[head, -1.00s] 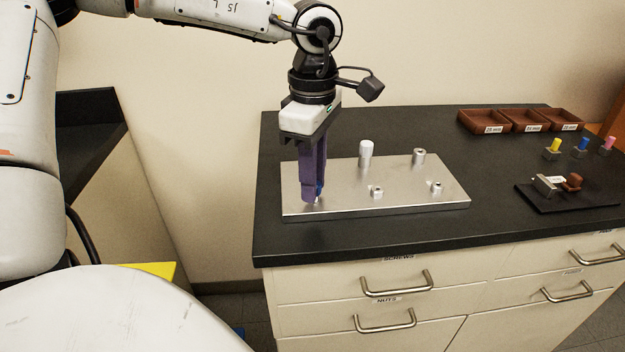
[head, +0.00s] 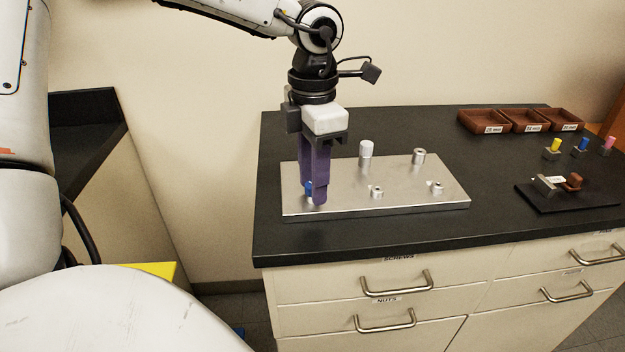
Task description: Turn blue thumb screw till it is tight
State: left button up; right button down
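The blue thumb screw (head: 309,187) stands near the front left corner of the silver metal plate (head: 410,203). Only a small blue part of it shows; the purple fingers hide the rest. My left gripper (head: 313,190) points straight down over it, with one finger in front and to the right of the screw and the other behind it. The fingers are close together and look shut on the screw. My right gripper is not in view.
On the plate stand a white thumb screw (head: 366,149) and several metal posts (head: 418,156). Brown trays (head: 484,121) are at the back right of the black worktop. Small coloured screws (head: 582,145) and a dark mat (head: 560,200) lie at the right.

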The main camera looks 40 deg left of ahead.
pick_arm(q)
jog(key=n, duration=0.7)
jog(key=shift+n, duration=0.3)
jog(key=n, duration=0.6)
jog(key=shift+n, duration=0.4)
jog(key=n, duration=1.2)
jog(key=shift+b, duration=0.4)
